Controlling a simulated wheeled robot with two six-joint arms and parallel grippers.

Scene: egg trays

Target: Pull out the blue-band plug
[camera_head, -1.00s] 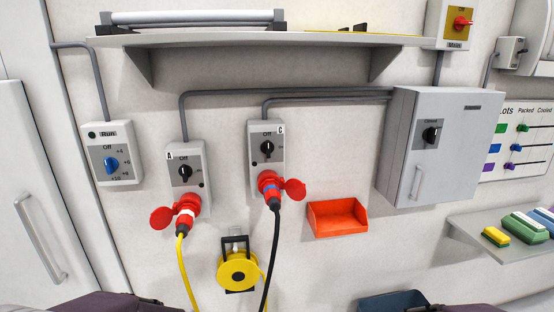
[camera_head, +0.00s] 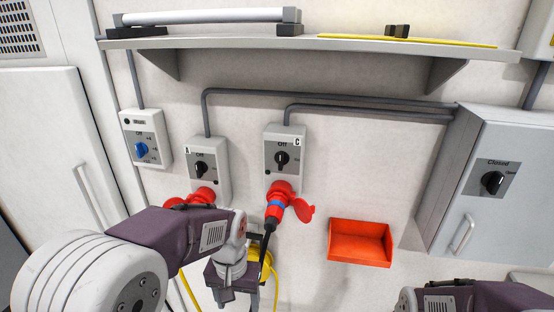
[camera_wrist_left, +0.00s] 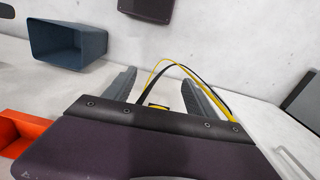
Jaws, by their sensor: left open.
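The blue-band plug (camera_head: 275,209) is red with a blue ring and sits in the red socket under switch box C (camera_head: 283,150). The socket's red lid (camera_head: 304,209) hangs open to the right. The plug's black cable (camera_head: 267,242) runs down behind my left gripper (camera_head: 241,297). That gripper is open, empty and below the plug, apart from it. In the left wrist view my open fingers (camera_wrist_left: 160,88) have the black and yellow cables beyond them. My right arm shows at the lower right, but its gripper is out of view.
Switch box A (camera_head: 208,165) with another red socket is to the left, its plug hidden by my left arm. A yellow cable reel (camera_head: 264,257) is partly behind my gripper. A red-orange bin (camera_head: 360,242) hangs at the right. A blue-grey bin (camera_wrist_left: 66,44) shows in the left wrist view.

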